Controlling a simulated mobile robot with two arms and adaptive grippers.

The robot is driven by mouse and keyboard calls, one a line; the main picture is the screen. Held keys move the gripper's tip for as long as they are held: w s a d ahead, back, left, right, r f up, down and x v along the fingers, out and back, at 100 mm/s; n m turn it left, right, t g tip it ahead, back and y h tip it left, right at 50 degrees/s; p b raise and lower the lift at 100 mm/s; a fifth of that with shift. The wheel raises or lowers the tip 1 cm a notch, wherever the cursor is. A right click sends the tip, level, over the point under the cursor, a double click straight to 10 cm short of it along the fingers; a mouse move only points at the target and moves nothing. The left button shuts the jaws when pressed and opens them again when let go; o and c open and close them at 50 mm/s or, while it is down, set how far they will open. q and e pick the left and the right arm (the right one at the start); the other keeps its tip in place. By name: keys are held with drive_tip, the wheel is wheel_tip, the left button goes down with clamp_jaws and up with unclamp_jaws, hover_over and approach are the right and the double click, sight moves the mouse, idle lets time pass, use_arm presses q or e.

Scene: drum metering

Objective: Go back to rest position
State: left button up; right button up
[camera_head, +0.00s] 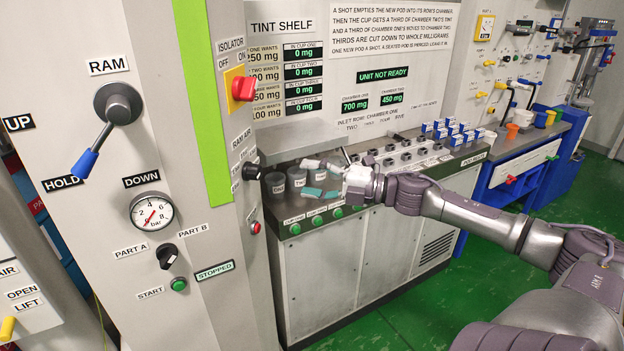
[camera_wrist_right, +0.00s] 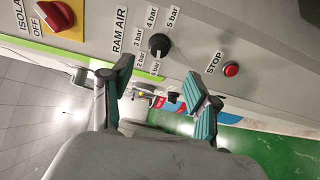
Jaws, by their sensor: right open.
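My right arm reaches in from the right, and my right gripper (camera_head: 314,178) is in front of the tint shelf, near the grey cups. In the right wrist view the gripper (camera_wrist_right: 160,93) is open, with its two green-padded fingers apart and nothing between them. Those fingers point towards the machine panel, below the black ram air knob (camera_wrist_right: 159,44). The ram air knob also shows in the head view (camera_head: 253,171), left of the gripper. My left gripper is not in the head view.
A red stop button (camera_wrist_right: 231,68) and the red isolator handle (camera_head: 243,88) are on the panel nearby. Grey cups (camera_head: 275,183) stand on the counter by the gripper. Blue-and-white pods (camera_head: 440,130) stand further right. Green floor (camera_head: 420,310) is open below my arm.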

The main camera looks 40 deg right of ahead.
drive_tip(key=shift+d, duration=0.1)
idle(0.4)
